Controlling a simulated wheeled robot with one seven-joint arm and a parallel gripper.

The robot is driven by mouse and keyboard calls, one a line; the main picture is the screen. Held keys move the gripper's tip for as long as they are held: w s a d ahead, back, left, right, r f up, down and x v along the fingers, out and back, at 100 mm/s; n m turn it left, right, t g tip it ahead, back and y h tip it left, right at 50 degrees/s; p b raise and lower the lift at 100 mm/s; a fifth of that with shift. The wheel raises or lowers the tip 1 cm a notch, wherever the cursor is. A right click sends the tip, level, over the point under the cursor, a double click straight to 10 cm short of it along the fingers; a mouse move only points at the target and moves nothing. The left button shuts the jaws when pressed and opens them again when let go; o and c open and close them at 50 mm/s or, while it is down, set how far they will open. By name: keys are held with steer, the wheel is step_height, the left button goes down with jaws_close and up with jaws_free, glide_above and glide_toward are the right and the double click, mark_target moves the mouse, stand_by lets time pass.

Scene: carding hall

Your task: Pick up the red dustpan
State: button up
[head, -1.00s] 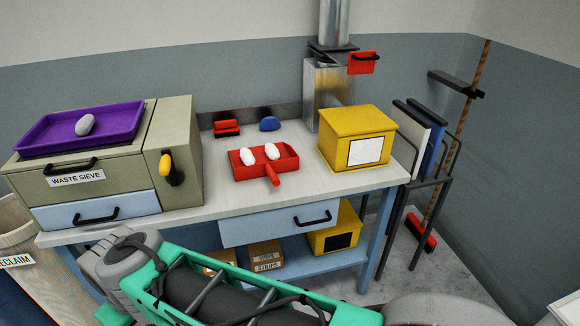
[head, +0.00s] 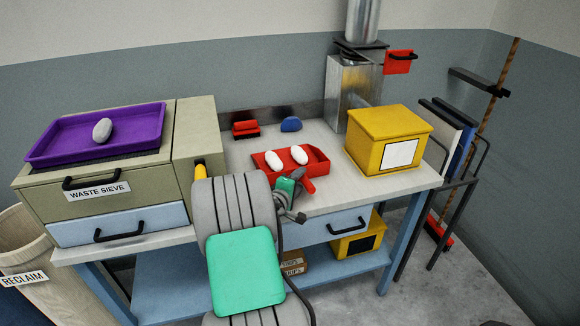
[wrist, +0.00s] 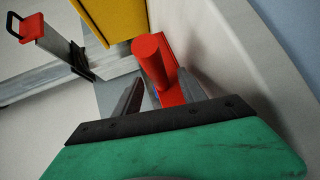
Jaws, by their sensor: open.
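The red dustpan (head: 317,160) lies on the bench top with two white oval lumps (head: 287,158) in its pan. Its short red handle points to the front. My gripper (head: 302,190) is at the front of the dustpan, close to the handle, and hides part of it. In the wrist view the round red handle (wrist: 150,52) shows just ahead of and between the parted fingers of my gripper (wrist: 159,80). The gripper is open and holds nothing. Whether a finger touches the handle, I cannot tell.
A yellow box (head: 390,125) stands right of the dustpan. A red brush (head: 245,129) and a blue lump (head: 291,125) lie behind it. The waste sieve (head: 100,182) with a purple tray (head: 60,143) stands left. A metal duct (head: 355,85) rises at the back.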

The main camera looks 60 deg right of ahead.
steer(key=x, duration=0.3)
steer(key=shift+s, duration=0.1)
steer(key=shift+r, duration=0.1)
jaws_close()
stand_by(0.4)
